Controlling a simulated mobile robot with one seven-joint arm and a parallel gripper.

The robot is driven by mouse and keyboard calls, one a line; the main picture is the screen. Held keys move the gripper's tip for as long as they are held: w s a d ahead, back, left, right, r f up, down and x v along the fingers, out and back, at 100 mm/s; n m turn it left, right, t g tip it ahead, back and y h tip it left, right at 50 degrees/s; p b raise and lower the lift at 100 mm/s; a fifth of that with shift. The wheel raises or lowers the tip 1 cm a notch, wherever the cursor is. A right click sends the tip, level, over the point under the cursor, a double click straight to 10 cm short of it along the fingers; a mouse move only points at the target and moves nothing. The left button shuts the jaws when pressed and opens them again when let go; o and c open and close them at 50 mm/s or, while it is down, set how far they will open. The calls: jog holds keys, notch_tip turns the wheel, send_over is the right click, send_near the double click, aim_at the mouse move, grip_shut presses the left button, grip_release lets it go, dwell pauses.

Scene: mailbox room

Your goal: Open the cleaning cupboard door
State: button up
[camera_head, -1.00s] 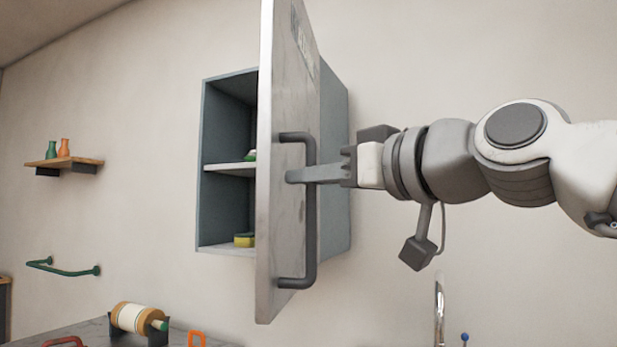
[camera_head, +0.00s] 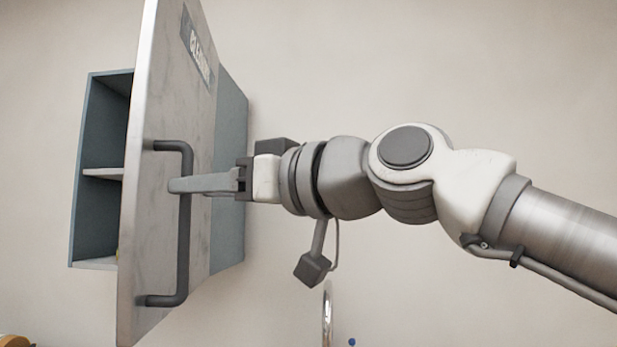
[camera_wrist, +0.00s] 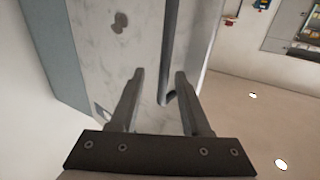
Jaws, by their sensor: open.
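The cleaning cupboard (camera_head: 102,105) is a blue-grey wall box at the left of the head view. Its pale marbled door (camera_head: 160,110), labelled at the top, stands swung out from the box, and part of the inside shows. A dark vertical bar handle (camera_head: 184,235) is on the door's outer face. My gripper (camera_head: 175,185) is open at the handle's upper half, one finger crossing in front of the bar. In the wrist view, the handle (camera_wrist: 169,45) runs between the two spread fingers (camera_wrist: 158,75), nearer the right one. Whether a finger touches it I cannot tell.
A shelf (camera_head: 103,173) divides the cupboard's inside. A metal tap (camera_head: 327,315) stands below my arm. The wall right of the cupboard is bare. A grey wall cabinet (camera_wrist: 290,30) shows at the wrist view's upper right.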

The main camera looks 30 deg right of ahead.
jog(key=p+v, duration=0.1)
jog(key=v, duration=1.4)
jog(key=shift+d, duration=0.15)
jog(key=w+a+f+m+g+h, duration=0.2)
jog(key=a+f+h, duration=0.1)
jog(key=f, duration=0.7)
jog(key=w+a+f+m+g+h, duration=0.1)
jog(key=w+a+f+g+h, duration=0.15)
jog(key=f, duration=0.75)
notch_tip(320, 180, down, 20)
jog(key=s+d+m+g+h+p, duration=0.1)
jog(key=s+d+m+g+h, duration=0.15)
jog(key=m+g+h, duration=0.2)
notch_tip(320, 180, up, 16)
jog(key=p, duration=1.6)
jog(key=shift+a+r+n, duration=0.15)
jog(key=shift+a+n, duration=0.05)
jog(key=shift+n, duration=0.15)
